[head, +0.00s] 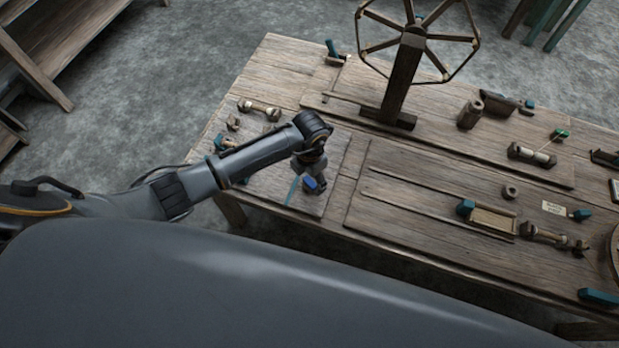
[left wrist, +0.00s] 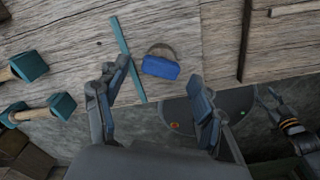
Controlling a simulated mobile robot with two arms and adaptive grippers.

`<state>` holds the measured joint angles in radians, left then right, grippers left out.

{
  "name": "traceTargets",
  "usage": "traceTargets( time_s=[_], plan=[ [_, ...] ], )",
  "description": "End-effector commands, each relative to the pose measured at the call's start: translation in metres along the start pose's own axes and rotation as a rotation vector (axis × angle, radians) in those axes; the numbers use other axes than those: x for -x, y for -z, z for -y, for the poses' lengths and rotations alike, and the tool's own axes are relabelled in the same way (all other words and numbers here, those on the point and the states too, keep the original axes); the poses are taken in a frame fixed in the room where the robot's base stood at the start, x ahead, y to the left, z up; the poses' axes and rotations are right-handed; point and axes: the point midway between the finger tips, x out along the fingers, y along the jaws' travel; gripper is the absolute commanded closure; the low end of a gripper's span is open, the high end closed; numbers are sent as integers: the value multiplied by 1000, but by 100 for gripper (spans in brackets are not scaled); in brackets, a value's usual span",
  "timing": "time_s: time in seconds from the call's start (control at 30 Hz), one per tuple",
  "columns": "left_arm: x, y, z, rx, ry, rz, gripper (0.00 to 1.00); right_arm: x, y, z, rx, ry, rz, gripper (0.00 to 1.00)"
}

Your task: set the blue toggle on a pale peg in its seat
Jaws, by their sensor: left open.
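The blue toggle (head: 318,186) is a small block near the table's left front corner. In the left wrist view the blue toggle (left wrist: 160,67) shows against a round wooden piece (left wrist: 162,49). I cannot tell whether this piece is its peg or its seat. My left gripper (head: 306,178) is just above the toggle, pointing down. In the left wrist view its two fingers (left wrist: 157,88) are apart, with the toggle between and slightly beyond the tips; no contact shows. No pale peg can be made out.
A thin teal strip (left wrist: 128,58) lies close beside the left finger. Teal-headed wooden pegs (left wrist: 30,66) are at the left of the wrist view. The wooden table (head: 290,80) carries a spoked wheel (head: 408,60) and several fittings. Bare planks lie right of the gripper.

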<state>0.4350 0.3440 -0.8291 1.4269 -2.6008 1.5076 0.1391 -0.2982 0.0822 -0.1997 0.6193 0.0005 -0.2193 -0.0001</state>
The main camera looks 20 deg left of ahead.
Motion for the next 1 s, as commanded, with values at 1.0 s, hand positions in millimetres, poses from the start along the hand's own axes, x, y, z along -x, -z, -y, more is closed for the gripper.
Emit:
traceTargets(
  time_s=[1.0],
  plan=[
    [109, 0, 0, -1, 0, 0, 31, 0, -1, 2, 0, 3, 1, 53]
  ],
)
